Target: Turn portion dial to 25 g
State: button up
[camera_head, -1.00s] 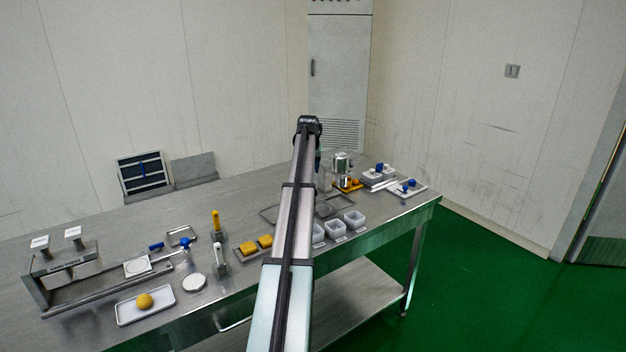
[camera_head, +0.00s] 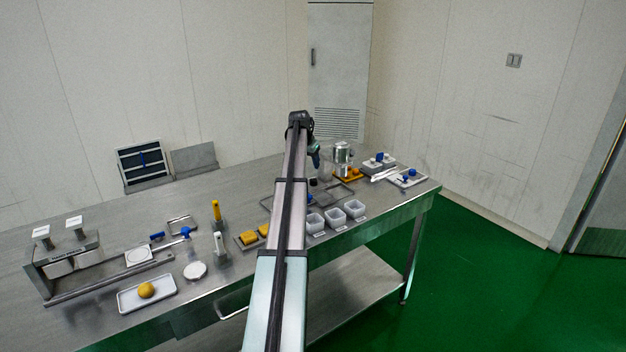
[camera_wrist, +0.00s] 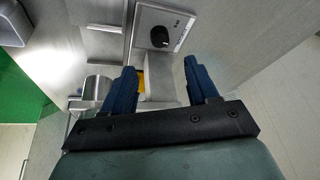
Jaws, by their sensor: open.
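The dial, a black round knob (camera_wrist: 159,37), sits on a pale panel (camera_wrist: 176,20) with small markings that are too small to read. It shows in the wrist view, ahead of my gripper (camera_wrist: 160,66). My gripper's two blue fingers are spread apart with nothing held between them, and the knob is apart from them, beyond the tips. In the head view my gripper (camera_head: 316,158) is partly hidden at the far end of my arm. I cannot make out the dial in that view.
A shiny metal cylinder (camera_wrist: 97,88) stands left of my fingers; the metal pot (camera_head: 342,153) stands at the table's right part. The table's back left (camera_head: 110,205) is clear.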

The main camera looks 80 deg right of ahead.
aim_at(314, 180)
jog(key=x, duration=1)
jog(key=shift+d+f, duration=0.2)
jog(key=shift+f, duration=0.2)
jog(key=shift+c, duration=0.4)
jog(key=c, duration=0.9)
jog(key=shift+s+n+t, duration=0.1)
jog(key=shift+n+t, duration=0.8)
jog(key=shift+n, duration=1.4)
jog(key=shift+c, duration=0.2)
jog(key=o, duration=1)
